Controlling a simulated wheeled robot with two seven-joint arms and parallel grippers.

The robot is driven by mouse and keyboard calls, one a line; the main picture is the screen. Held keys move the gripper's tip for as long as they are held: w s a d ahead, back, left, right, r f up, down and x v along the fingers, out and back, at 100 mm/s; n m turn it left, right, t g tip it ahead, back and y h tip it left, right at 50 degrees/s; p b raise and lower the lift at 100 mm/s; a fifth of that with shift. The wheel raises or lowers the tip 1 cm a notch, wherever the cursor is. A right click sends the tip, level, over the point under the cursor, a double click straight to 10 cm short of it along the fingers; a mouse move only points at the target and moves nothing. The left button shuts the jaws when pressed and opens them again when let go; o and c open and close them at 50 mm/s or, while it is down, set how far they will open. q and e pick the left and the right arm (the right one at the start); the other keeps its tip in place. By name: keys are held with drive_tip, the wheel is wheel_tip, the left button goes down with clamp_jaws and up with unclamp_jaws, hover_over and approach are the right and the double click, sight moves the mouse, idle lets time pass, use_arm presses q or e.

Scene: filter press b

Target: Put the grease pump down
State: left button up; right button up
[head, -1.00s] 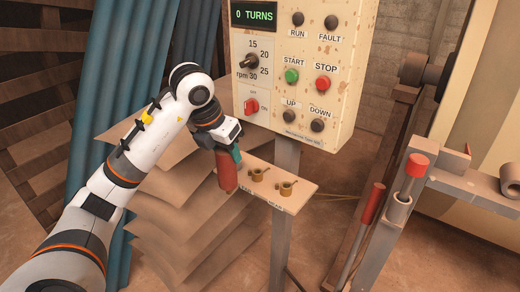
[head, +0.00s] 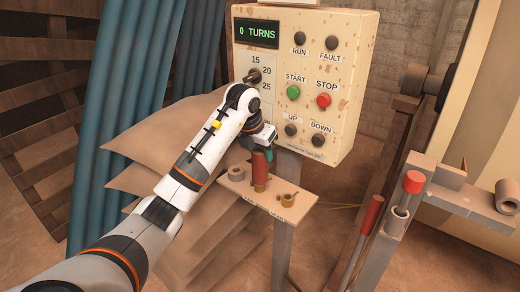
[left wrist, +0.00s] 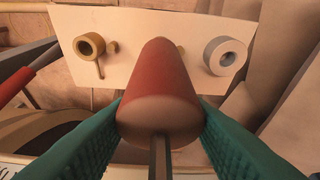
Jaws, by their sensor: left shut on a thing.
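The grease pump (head: 261,168) is a dark red cylinder, upright in the head view, held in my left gripper (head: 262,142) over the small shelf (head: 306,186) below the control box. In the left wrist view the pump (left wrist: 160,85) fills the middle, between the teal fingers (left wrist: 160,138). A brass part (head: 260,187) shows at the pump's lower end; I cannot tell whether the pump is in it, on it or above it. A brass cup (head: 288,200) stands to its right and a grey ring (head: 236,173) to its left. My right gripper is out of view.
The control box (head: 340,80) with its buttons is just above and behind my left gripper. Bent brown sheets (head: 160,160) stand left of the shelf.

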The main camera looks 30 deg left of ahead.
use_arm(q)
drive_tip(key=shift+f, duration=0.15)
drive_tip(key=o, duration=1.3)
drive_tip(key=shift+c, duration=0.2)
drive_tip(key=shift+s+r, duration=0.1)
drive_tip(key=shift+r, duration=0.35)
drive_tip(key=v, duration=1.1)
drive_tip(key=shift+s+r, duration=0.15)
drive_tip(key=shift+s, duration=0.05)
